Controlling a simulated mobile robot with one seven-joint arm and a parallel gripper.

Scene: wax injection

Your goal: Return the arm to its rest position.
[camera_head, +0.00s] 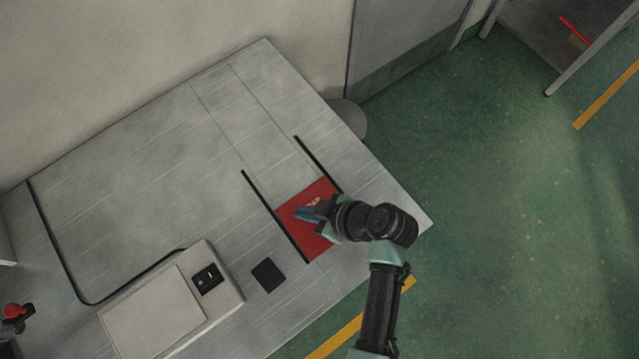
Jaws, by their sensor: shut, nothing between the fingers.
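My arm (384,290) comes up from the bottom of the head view and bends left over the right part of the grey work table (150,170). My gripper (302,213) is at its end, over a red square plate (314,245) that lies between two thin black rails. The gripper is shut with nothing held. My wrist hides the right part of the plate. Whether the fingertips touch the plate, I cannot tell.
A pale box with a black panel (208,279) stands at the table's front left. A small dark pad (268,275) lies between it and the plate. A red-topped device (14,311) is at far left. Green floor (520,200) lies open to the right.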

